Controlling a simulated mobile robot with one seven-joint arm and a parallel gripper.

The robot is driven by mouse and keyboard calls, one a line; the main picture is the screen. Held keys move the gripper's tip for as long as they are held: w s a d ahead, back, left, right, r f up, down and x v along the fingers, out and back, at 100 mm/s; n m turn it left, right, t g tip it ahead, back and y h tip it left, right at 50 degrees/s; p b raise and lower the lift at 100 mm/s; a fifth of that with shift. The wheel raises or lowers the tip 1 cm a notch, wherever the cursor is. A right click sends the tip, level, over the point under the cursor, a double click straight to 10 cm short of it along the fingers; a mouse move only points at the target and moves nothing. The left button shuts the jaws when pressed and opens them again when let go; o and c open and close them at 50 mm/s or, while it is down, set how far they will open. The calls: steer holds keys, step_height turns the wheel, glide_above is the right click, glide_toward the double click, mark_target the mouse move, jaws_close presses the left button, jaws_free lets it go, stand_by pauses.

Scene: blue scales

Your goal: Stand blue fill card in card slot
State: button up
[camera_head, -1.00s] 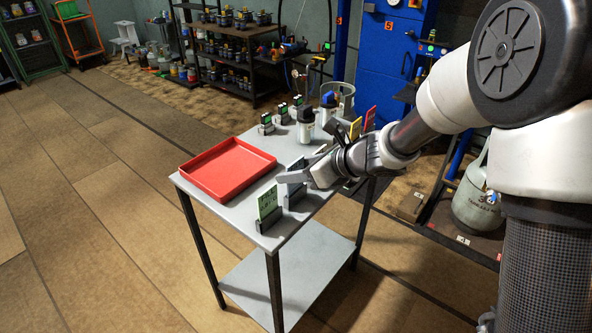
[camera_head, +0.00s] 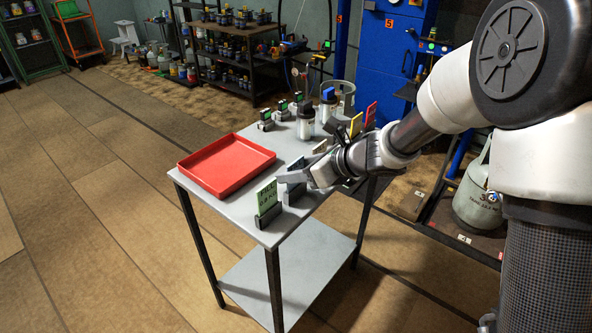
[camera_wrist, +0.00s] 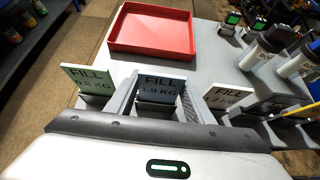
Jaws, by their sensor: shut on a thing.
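The blue fill card (camera_wrist: 163,84), grey-blue and marked FILL 1.9 KG, stands upright between the two fingers of my gripper (camera_wrist: 160,92) in the wrist view. My gripper is shut on it. In the head view my gripper (camera_head: 294,177) is low over the front part of the table, with a dark card slot (camera_head: 293,193) just beneath the fingers. The card is mostly hidden there by my fingers, and I cannot tell whether its lower edge sits fully in the slot.
A green fill card (camera_head: 266,195) stands in its holder to the left on the grey table (camera_head: 235,215). A pale card (camera_wrist: 224,97) is close right of my fingers. A red tray (camera_head: 226,184) lies behind. Yellow (camera_head: 355,126) and red (camera_head: 370,116) cards stand near my wrist.

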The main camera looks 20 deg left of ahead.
steer(key=shift+f, duration=0.15)
steer(key=o, duration=1.1)
steer(key=shift+o, duration=0.2)
steer(key=p+v, duration=0.2)
steer(key=v, duration=1.5)
steer(key=shift+r+p, duration=0.2)
steer(key=shift+p, duration=0.2)
steer(key=shift+d, duration=0.1)
